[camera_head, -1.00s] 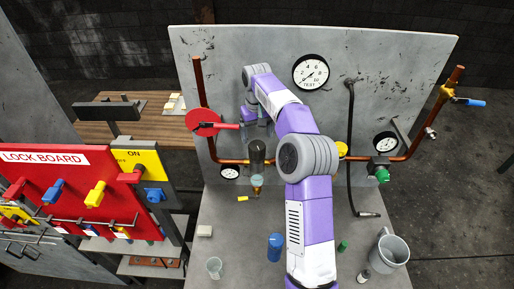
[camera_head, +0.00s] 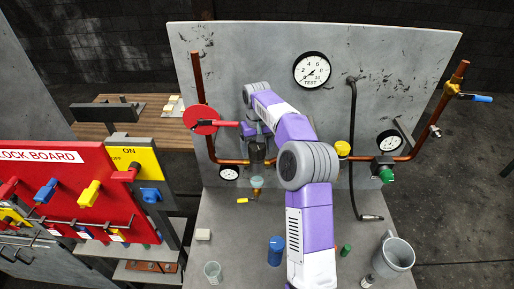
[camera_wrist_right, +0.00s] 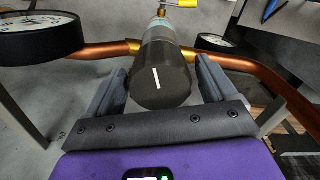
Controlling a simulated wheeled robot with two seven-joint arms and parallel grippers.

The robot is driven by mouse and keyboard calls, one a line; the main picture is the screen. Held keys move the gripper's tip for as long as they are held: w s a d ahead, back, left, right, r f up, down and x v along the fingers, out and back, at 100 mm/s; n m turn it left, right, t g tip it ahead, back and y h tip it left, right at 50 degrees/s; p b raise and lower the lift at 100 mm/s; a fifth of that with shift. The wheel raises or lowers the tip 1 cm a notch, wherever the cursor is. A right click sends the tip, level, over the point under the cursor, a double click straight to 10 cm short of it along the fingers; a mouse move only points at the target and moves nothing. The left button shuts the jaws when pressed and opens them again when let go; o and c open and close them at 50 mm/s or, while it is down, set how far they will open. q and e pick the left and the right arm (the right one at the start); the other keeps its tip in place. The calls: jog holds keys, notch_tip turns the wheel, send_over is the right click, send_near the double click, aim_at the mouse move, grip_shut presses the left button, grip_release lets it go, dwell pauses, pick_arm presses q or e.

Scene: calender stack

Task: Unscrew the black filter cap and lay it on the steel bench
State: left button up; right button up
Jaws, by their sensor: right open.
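The black filter cap (camera_wrist_right: 160,80), with a white line on its end, sits on the filter at the copper pipe. In the head view the cap (camera_head: 257,152) is partly covered by my right gripper (camera_head: 257,136). My right gripper also shows in the right wrist view (camera_wrist_right: 161,92), open, with one finger on each side of the cap and a gap visible at both sides. A pale clear filter part (camera_head: 257,182) is below the cap. The steel bench (camera_head: 228,235) lies in front of the panel. My left gripper is out of view.
On the bench are a blue cylinder (camera_head: 276,250), a clear cup (camera_head: 213,271), a pale block (camera_head: 203,234), a yellow item (camera_head: 243,200) and a grey mug (camera_head: 393,255). A red disc handle (camera_head: 202,120) is left of the cap.

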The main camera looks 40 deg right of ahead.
jog(key=c, duration=1)
jog(key=shift+o, duration=0.2)
jog(key=shift+n+p, duration=0.7)
jog(key=shift+n, duration=0.4)
jog(key=shift+r+n+p, duration=0.1)
jog(key=shift+n+p, duration=0.45)
jog(key=shift+n, duration=0.55)
